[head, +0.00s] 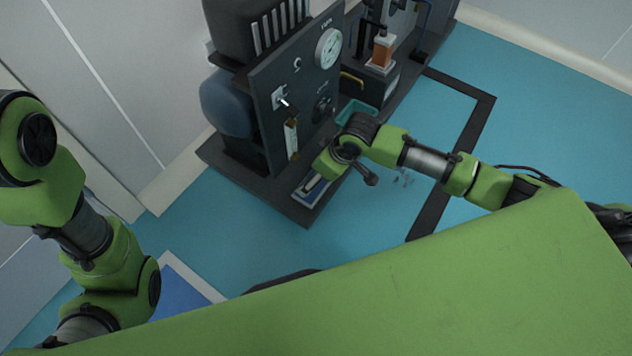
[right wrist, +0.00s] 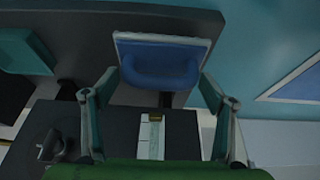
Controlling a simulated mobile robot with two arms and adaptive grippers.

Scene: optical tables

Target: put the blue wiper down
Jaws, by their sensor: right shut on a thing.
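The blue wiper (right wrist: 160,63) has a blue rounded handle and a flat pad with a pale edge. My right gripper (right wrist: 160,80) has its two fingers on either side of the handle and is shut on it. In the head view the wiper (head: 314,192) shows partly from under my right wrist, low over the front corner of the dark base plate (head: 293,213). I cannot tell whether its pad touches the plate. My right fingers are hidden there by the arm. My left arm is at the left of the head view, with its gripper out of view.
A dark panel with a gauge (head: 329,48) and knobs stands on the base plate, close to my right wrist. A teal tray (head: 355,112) and a stand with an orange vessel (head: 382,51) are behind. A blue white-edged area (head: 180,288) lies at lower left.

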